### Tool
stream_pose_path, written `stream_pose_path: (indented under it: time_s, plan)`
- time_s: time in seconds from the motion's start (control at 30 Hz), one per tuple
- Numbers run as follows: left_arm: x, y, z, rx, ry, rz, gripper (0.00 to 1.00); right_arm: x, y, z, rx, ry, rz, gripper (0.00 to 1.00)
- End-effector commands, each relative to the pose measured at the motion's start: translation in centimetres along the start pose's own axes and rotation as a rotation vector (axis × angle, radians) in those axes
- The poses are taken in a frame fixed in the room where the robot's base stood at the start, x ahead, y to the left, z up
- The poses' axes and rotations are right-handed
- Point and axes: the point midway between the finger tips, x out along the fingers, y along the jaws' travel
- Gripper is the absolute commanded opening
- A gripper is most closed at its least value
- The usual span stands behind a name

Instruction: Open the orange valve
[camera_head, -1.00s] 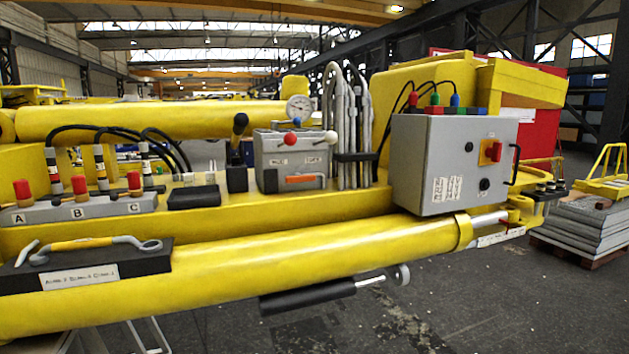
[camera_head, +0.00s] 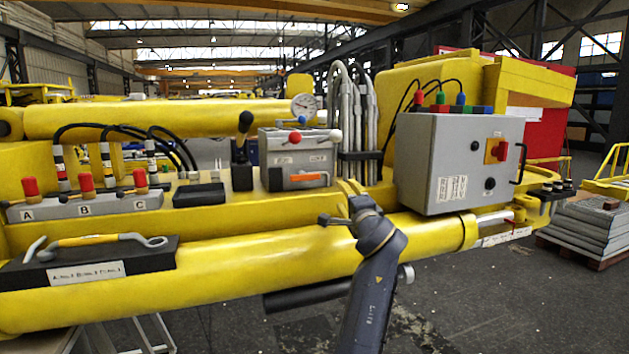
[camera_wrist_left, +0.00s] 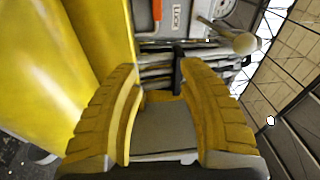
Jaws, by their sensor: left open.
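The orange valve handle (camera_head: 306,177) lies roughly level on the front of a grey valve box (camera_head: 272,182) in the middle of the yellow boom. In the left wrist view the orange handle (camera_wrist_left: 157,10) shows at the top edge, beside a white label. My left gripper (camera_head: 350,188) is to the right of the valve handle and apart from it, in front of the lower ends of the grey hoses. In the left wrist view its two yellow fingers (camera_wrist_left: 160,88) are spread with nothing held between them. My right gripper is in neither view.
Grey hoses (camera_head: 353,120) rise just right of the valve box. A grey control box (camera_head: 455,150) with a red switch stands further right. Levers A, B and C (camera_head: 85,205) and a black tool block (camera_head: 150,262) are on the left. A yellow cylinder (camera_head: 230,262) runs below.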

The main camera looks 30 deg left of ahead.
Motion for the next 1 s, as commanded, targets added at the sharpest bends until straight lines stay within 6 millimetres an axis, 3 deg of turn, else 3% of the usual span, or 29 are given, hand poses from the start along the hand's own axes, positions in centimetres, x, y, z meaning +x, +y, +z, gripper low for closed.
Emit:
stream_pose_path:
  time_s: [0.1,0.27,0.47,1.0]
  plan:
    - [0.5,-1.4,3.7,0.046,-0.085,0.048,0.40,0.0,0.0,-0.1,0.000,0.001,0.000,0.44]
    - [0.8,-1.8,6.2,0.083,-0.140,0.090,0.40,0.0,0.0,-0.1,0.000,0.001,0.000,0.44]
    - [2.3,-1.7,6.9,0.094,-0.151,0.099,0.40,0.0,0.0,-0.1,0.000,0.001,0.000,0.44]
    - [11.8,-0.9,8.3,0.093,-0.150,0.098,0.40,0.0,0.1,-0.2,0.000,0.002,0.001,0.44]
